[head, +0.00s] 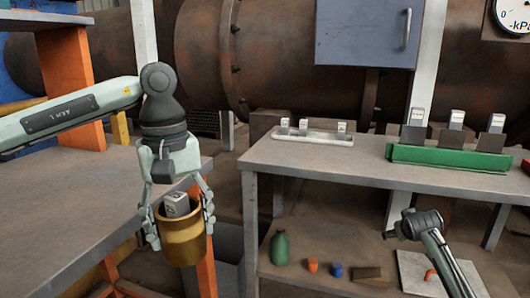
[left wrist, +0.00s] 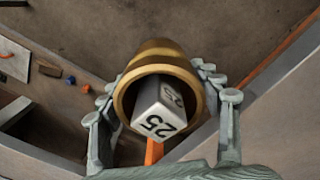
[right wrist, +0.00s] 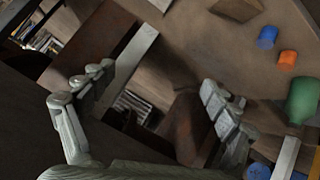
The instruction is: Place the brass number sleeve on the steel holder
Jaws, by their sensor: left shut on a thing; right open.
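My left gripper (head: 181,232) is shut on a brass sleeve (head: 182,247), a cup-like cylinder with a thick rim, its fingers on either side. It hangs upright in the air, right of the left table. A steel block marked 25 (head: 177,204) sits inside and sticks out above the rim; the left wrist view shows this block (left wrist: 158,108) inside the brass ring (left wrist: 160,52). A pale steel-looking rail (head: 312,136) with several small blocks lies on the right table; I cannot tell whether it is the steel holder. My right gripper (right wrist: 150,95) is open and empty.
A green rack (head: 450,157) with dark blocks and pale tags stands on the right table (head: 300,160). The lower shelf bears a green bottle (head: 280,248), an orange piece (head: 312,265) and a blue piece (head: 336,270). The left table (head: 60,220) looks bare.

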